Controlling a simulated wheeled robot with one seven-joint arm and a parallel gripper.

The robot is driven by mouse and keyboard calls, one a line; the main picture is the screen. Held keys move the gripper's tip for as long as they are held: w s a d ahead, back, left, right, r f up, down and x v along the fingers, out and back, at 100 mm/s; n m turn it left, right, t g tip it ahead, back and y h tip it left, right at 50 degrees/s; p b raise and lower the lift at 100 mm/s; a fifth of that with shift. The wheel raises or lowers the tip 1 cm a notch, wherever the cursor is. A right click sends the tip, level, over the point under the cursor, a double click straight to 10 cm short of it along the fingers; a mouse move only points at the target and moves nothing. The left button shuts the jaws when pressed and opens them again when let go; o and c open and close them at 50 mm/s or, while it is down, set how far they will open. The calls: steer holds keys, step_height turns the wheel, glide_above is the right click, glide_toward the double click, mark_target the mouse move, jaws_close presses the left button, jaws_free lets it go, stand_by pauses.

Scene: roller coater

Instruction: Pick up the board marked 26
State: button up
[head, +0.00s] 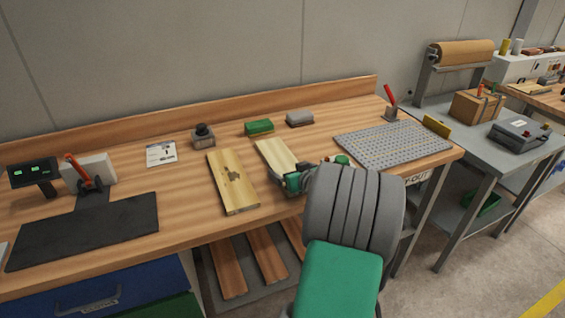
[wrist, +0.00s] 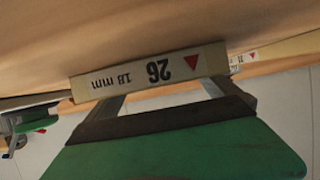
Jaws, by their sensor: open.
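The board marked 26 (wrist: 148,71) shows its end face in the wrist view, with "26", "18 mm" and a red triangle upside down. In the head view it appears to be the pale board (head: 274,154) lying on the workbench, its near end partly hidden by my gripper (head: 309,180). In the wrist view my gripper (wrist: 168,94) is open, its two fingers pointing at the end face. Whether the fingers touch or straddle the board I cannot tell.
A second, knotty board (head: 232,183) lies just left on the workbench (head: 185,208); a marked end shows at right in the wrist view. Green (head: 259,127) and grey (head: 299,118) blocks sit behind. A perforated grey plate (head: 393,144) lies right, a dark mat (head: 85,230) left.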

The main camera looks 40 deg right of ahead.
steer(key=shift+w, duration=0.1)
steer(key=c, duration=1.3)
steer(key=shift+r, duration=0.1)
steer(key=shift+c, duration=0.7)
